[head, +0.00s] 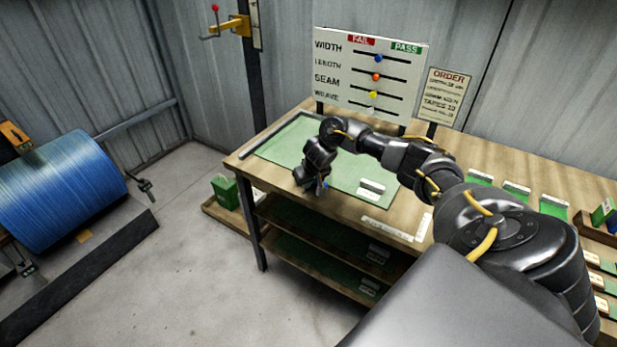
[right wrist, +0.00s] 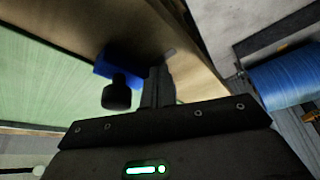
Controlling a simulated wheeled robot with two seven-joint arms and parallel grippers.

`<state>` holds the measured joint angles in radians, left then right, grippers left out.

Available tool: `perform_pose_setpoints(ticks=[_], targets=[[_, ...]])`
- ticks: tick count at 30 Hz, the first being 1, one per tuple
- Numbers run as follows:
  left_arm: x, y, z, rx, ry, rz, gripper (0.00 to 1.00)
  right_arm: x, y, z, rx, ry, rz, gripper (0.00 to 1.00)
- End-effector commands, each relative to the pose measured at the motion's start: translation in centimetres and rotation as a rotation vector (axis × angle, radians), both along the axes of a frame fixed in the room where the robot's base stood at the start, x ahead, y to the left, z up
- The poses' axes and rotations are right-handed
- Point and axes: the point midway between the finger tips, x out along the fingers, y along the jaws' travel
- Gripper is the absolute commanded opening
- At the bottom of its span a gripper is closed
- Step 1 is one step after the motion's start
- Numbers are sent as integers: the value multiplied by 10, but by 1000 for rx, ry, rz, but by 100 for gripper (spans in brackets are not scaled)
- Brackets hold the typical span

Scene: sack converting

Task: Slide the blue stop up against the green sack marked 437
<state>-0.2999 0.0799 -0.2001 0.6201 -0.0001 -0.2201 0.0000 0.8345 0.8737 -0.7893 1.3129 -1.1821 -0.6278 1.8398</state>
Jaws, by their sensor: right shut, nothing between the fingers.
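A large green sack (head: 285,142) lies flat on the wooden bench, with a white label near its right end; I cannot read its number. It fills the left of the right wrist view (right wrist: 45,80). The blue stop (right wrist: 113,67) is a small block with a dark knob, beside the sack's edge; I cannot tell whether they touch. In the head view my gripper mostly hides the stop. My right gripper (head: 316,187) is low at the bench's front edge, its fingers shut and empty just beside the stop, right of the knob in the wrist view. My left gripper is not in view.
A gauge board (head: 370,75) with coloured sliders stands behind the bench, an order sign (head: 446,97) beside it. A white ruler strip (head: 388,229) lies at the bench front. Smaller green pieces lie to the right.

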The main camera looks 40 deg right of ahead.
Motion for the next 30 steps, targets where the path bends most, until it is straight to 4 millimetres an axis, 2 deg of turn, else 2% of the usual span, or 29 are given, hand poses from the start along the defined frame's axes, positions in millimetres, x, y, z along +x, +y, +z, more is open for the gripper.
perform_pose_setpoints(ticks=[23, 30], targets=[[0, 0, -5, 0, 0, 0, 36, 6, -20, 0, -1, -2, -2, 0], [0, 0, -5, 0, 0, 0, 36, 6, -20, 1, -2, -3, -3, 0]])
